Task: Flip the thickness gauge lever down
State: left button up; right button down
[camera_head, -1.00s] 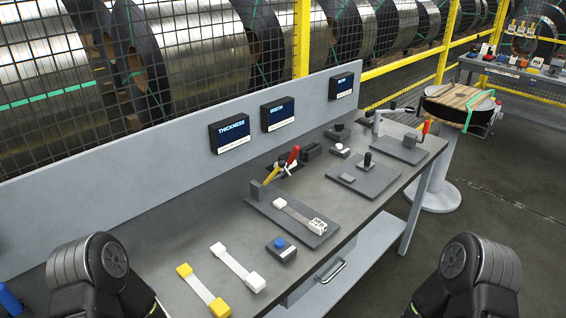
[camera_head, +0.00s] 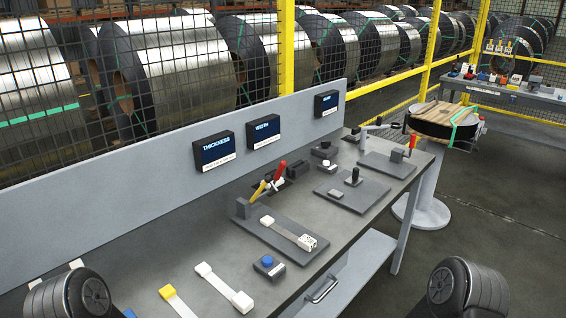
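The thickness display (camera_head: 213,150) is a dark box on the bench's back panel. Below it on the bench is a dark gauge plate (camera_head: 281,236), with a light strip with a white block (camera_head: 307,242) at its near end lying on it. At the plate's far end a yellow-handled lever (camera_head: 257,192) is raised at a slant. A red-handled lever (camera_head: 279,171) stands tilted just behind it; I cannot tell how the two are joined. My arm links show at the bottom left and bottom right, apart from the gauge. Neither gripper is in view.
A blue-button box (camera_head: 268,266), a white-ended strip (camera_head: 225,287) and a yellow-ended strip (camera_head: 178,303) lie at the near left of the bench (camera_head: 130,268). More fixtures, including a plate with a black knob (camera_head: 353,187), stand to the right.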

aim_at(268, 179)
jog(key=l+u, duration=0.15)
jog(key=u, duration=0.25)
jog(key=l+u, duration=0.15)
jog(key=u, duration=0.25)
jog(key=l+u, duration=0.15)
jog(key=u, duration=0.3)
jog(key=k+l+u, duration=0.2)
jog(key=l, duration=0.25)
jog(key=l+u, duration=0.15)
jog(key=l, duration=0.3)
jog(key=k+l+u, duration=0.2)
jog(key=l, duration=0.25)
jog(key=k+l+u, duration=0.15)
jog(key=l, duration=0.25)
jog(key=k+l+u, duration=0.2)
jog(key=l, duration=0.15)
jog(key=k+l, duration=0.25)
jog(key=l, duration=0.15)
jog(key=k+l, duration=0.2)
jog(key=l, duration=0.2)
